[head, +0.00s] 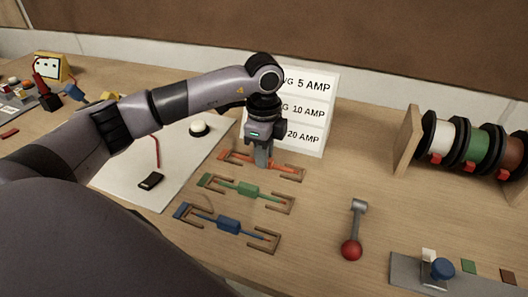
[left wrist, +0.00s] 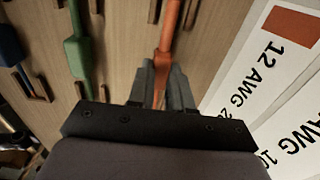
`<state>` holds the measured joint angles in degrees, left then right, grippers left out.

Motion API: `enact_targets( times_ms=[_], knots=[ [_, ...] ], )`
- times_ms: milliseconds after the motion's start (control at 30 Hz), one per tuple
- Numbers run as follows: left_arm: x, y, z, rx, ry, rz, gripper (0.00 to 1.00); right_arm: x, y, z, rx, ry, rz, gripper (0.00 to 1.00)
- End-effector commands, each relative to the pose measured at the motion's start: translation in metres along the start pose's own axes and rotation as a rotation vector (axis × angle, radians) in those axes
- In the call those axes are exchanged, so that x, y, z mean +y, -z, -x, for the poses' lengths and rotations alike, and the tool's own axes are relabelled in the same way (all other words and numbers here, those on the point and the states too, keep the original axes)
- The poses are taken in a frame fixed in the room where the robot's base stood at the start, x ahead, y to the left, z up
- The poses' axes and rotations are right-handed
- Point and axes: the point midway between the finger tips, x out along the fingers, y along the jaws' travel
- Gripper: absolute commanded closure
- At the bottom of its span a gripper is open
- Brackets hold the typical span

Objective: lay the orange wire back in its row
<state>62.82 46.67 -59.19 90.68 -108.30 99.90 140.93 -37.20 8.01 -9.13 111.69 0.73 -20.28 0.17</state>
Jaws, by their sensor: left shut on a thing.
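The orange wire (head: 238,158) is at the back row of brackets, just in front of the white amp sign (head: 313,112). My left gripper (head: 263,162) points down over its middle and is shut on it, hiding that part. In the left wrist view the orange wire (left wrist: 171,28) runs up from between the fingertips (left wrist: 161,75). I cannot tell whether the wire rests on its brackets or hangs just above them. The green wire (head: 246,190) and the blue wire (head: 229,225) lie in the rows in front. My right gripper is not in view.
A red-knobbed lever (head: 351,248) stands on the table right of the rows. A wooden rack with wire spools (head: 439,138) is at the right. A white sheet (head: 178,162) with a round white button (head: 199,127) lies left.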

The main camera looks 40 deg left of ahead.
Motion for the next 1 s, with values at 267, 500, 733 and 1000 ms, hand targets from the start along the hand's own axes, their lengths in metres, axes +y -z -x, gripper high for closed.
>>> enact_targets(
  times_ms=[267, 500, 733, 1000],
  knots=[
    [0.000, 0.000, -0.001, 0.000, 0.000, 0.000, 1.00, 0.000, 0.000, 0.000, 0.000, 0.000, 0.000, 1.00],
    [0.000, 0.000, -0.001, 0.000, 0.000, 0.000, 0.51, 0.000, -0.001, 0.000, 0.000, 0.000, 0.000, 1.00],
    [-0.001, 0.000, 0.006, 0.001, 0.003, 0.000, 0.51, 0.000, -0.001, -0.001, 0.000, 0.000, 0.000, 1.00],
    [-0.001, 0.001, 0.048, 0.002, 0.004, -0.002, 0.51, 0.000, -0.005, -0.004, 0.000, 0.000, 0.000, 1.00]
  ],
)
